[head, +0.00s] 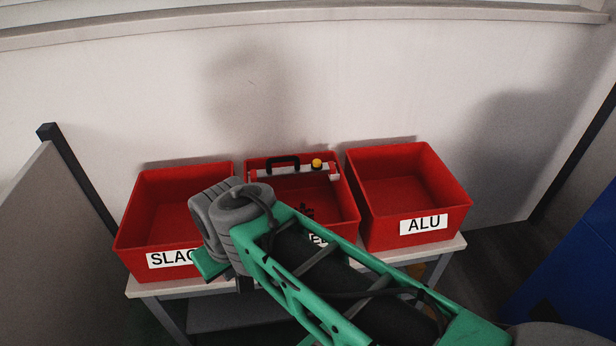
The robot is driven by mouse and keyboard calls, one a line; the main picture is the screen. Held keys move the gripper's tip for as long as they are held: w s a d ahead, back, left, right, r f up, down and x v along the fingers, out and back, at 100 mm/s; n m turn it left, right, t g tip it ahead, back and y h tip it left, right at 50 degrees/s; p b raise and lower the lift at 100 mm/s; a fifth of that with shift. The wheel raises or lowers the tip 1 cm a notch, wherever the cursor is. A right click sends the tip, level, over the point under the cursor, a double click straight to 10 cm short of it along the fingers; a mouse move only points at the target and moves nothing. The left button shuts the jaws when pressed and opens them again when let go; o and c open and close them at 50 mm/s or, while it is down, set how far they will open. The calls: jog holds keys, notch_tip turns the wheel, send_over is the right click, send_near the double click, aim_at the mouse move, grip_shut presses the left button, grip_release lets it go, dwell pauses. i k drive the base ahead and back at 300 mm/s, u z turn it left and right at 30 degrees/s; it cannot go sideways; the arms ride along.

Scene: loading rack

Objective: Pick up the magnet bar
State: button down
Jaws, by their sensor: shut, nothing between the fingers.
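The magnet bar (295,171) is a pale bar with reddish ends, a black handle and a yellow knob on top. It lies lengthwise along the back wall of the middle red bin (349,202), near the rim. Whether it rests on the rim or hangs inside is unclear. My green arm with its grey rounded joints reaches in from the lower right and covers the front left of the middle bin. My gripper is not visible, hidden behind my arm. Nothing is seen touching the bar.
A red bin labelled SLAG or similar (150,237) stands left, partly covered by my arm. A red bin labelled ALU (440,206) stands right. Small dark pieces (306,210) lie in the middle bin. The bins stand on a pale rack (398,258) before a wall.

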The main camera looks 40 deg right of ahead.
aim_at(298, 171)
jog(key=z, duration=1.05)
jog(key=i, duration=0.5)
jog(key=u, duration=0.7)
jog(key=k, duration=1.1)
jog(key=u, duration=1.4)
jog(key=i, duration=0.95)
jog(key=z, duration=1.1)
jog(key=i, duration=0.8)
jog(key=z, duration=0.9)
